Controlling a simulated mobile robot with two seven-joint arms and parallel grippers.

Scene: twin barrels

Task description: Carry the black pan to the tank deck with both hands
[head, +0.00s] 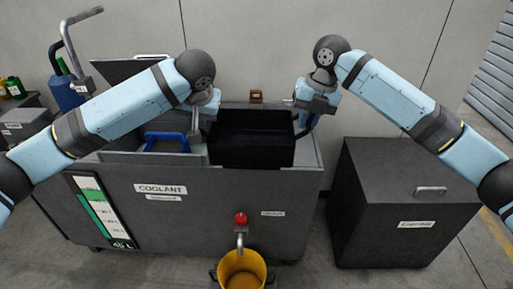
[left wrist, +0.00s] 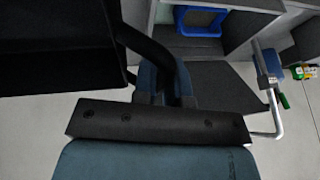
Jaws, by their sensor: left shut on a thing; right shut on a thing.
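The black pan (head: 252,148) is an open box-shaped tray at the middle of the head view. It is over the right part of the grey coolant tank's deck (head: 308,152); I cannot tell whether it touches the deck. My left gripper (head: 206,112) is shut on the pan's left side. My right gripper (head: 304,122) is shut on its right side. In the left wrist view the left gripper (left wrist: 165,92) closes around a dark handle strap (left wrist: 150,45), with the pan's dark wall (left wrist: 60,50) at the left.
A blue-framed opening (head: 166,141) is left of the pan. A red-knobbed tap (head: 240,219) stands above a yellow bucket (head: 242,270) in front. A dark cabinet (head: 390,205) is at the right. A blue canister (head: 66,92) and bent pipe are at the left.

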